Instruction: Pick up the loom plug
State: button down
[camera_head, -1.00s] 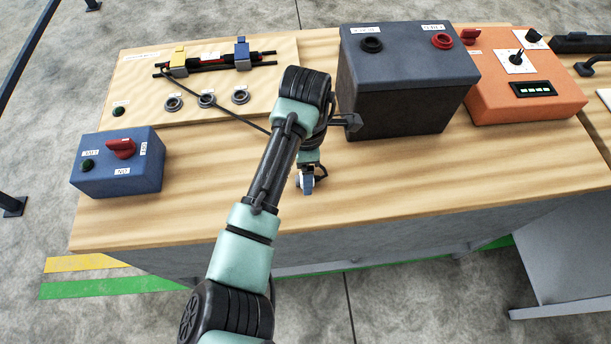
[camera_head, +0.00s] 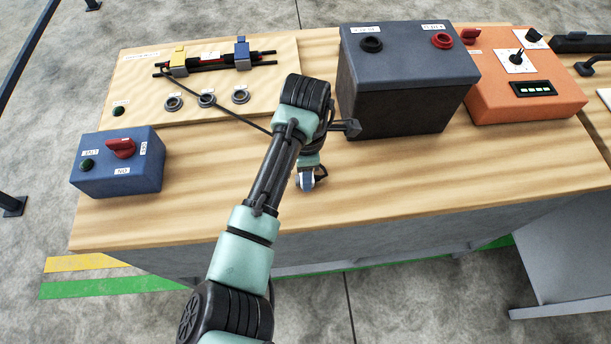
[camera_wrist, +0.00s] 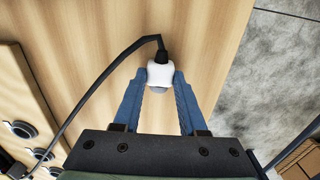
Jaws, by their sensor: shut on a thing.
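The loom plug (camera_wrist: 160,73) is a small white plug with a black end and a black cable (camera_wrist: 108,72). In the wrist view it sits between the blue fingertips of my gripper (camera_wrist: 160,82), which is shut on it. In the head view my gripper (camera_head: 307,183) points down over the front middle of the wooden bench top (camera_head: 400,190). There the plug is mostly hidden by the fingers. I cannot tell whether it touches the wood.
The cable runs to the pale board (camera_head: 140,85) with yellow and blue clips and several round sockets. A blue switch box (camera_head: 117,165) stands at left. A dark battery box (camera_head: 405,85) stands close right of my arm, with an orange box (camera_head: 525,85) beyond. The front right bench is clear.

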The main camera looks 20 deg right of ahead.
notch_tip(320, 180, up, 10)
dwell(0.6)
dwell(0.4)
